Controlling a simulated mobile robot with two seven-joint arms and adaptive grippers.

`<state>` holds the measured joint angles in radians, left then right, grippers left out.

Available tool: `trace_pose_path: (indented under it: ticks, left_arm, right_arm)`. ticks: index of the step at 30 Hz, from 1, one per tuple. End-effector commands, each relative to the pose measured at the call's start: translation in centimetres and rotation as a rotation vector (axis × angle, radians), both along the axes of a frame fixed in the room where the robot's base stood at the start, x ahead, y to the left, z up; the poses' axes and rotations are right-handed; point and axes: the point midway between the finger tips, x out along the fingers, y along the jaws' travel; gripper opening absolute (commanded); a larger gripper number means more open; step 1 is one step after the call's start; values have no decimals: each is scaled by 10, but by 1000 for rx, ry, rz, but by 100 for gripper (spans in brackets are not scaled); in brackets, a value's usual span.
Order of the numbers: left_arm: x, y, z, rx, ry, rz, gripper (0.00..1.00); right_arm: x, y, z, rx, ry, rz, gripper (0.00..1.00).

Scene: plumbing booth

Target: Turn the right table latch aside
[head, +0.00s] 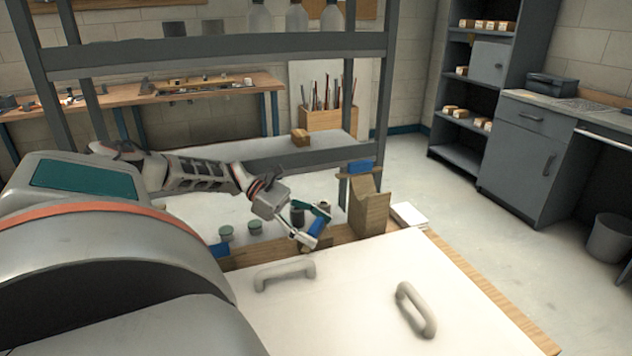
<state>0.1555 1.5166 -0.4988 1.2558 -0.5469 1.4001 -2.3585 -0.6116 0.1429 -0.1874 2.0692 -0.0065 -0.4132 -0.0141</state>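My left gripper (310,226) reaches in from the left to the far edge of the white panel (370,290). Its fingers stand around or right beside a small blue piece (317,226) that may be a table latch; contact is unclear at this size. Another blue piece (360,167) sits on top of a wooden block (370,210) to the right of the gripper. A third blue piece (218,250) shows at the left, partly hidden by my own body. I cannot tell for sure which one is the right table latch. My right gripper is not in view.
Two pale handles, one left (285,274) and one right (416,309), stand up from the panel. Small green-topped jars (254,228) stand left of the gripper. A grey metal frame (220,55) rises behind.

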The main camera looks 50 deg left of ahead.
Motion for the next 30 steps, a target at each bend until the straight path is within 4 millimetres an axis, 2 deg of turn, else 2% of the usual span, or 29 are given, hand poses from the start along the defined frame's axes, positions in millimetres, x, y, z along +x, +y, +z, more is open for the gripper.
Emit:
trace_pose_path:
  ticks: [12, 17, 24, 30]
  left_arm:
    - [1, 1, 9, 1, -2, 1, 68]
    - [1, 1, 32, 3, -2, 0, 68]
    - [1, 1, 76, 3, -2, 1, 68]
    - [1, 0, 97, 1, -3, 1, 68]
  right_arm:
    - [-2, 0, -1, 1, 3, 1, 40]
    - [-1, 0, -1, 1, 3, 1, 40]
    - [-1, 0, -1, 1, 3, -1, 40]
    - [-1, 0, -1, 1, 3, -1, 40]
